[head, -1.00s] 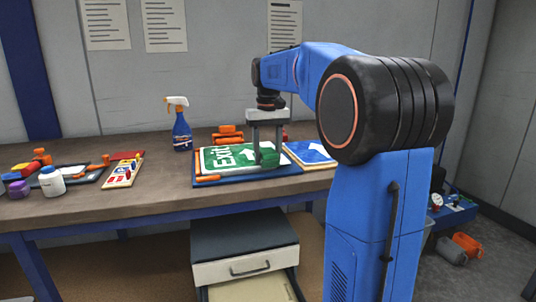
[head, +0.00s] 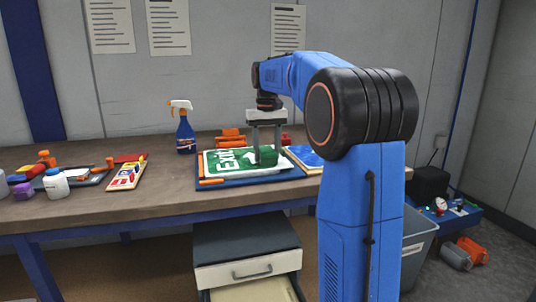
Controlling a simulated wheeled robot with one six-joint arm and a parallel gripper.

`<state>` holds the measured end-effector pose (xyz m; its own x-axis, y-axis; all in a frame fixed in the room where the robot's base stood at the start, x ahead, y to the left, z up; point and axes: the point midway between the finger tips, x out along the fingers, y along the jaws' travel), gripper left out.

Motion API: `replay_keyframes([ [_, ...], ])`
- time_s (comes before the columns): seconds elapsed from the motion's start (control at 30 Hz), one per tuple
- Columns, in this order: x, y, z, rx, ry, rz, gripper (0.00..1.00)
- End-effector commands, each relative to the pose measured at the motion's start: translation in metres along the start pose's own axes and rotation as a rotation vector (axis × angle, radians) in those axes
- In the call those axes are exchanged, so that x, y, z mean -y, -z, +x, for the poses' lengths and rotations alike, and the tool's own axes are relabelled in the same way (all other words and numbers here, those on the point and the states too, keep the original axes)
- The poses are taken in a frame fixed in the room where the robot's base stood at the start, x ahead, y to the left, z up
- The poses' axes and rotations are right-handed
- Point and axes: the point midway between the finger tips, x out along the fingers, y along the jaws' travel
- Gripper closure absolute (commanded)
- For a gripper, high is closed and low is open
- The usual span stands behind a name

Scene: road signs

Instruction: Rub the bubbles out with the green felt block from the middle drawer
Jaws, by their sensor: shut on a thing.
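A green sign (head: 222,163) with white "Exit" lettering lies on a blue board (head: 238,182) on the workbench. My gripper (head: 265,150) points down over the sign's right half, shut on the green felt block (head: 267,157). The block is low at the sign's face; contact cannot be told for certain. Bubbles are too small to make out. Under the bench, the drawer cabinet (head: 245,236) has a lower drawer (head: 254,292) standing open.
A blue spray bottle (head: 185,132) stands behind left of the sign. Orange rollers (head: 230,138) lie behind it and a blue sign (head: 305,156) to its right. A grey bin (head: 417,245) stands right.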

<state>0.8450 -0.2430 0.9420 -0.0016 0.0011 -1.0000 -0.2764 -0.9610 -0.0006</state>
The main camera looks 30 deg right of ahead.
Motion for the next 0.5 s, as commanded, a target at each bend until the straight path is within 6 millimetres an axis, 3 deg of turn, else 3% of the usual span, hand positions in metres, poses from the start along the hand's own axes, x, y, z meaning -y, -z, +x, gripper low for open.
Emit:
replay_keyframes([
  [0.5,0.000,0.022,0.002,0.001,0.000,0.000,0.71],
])
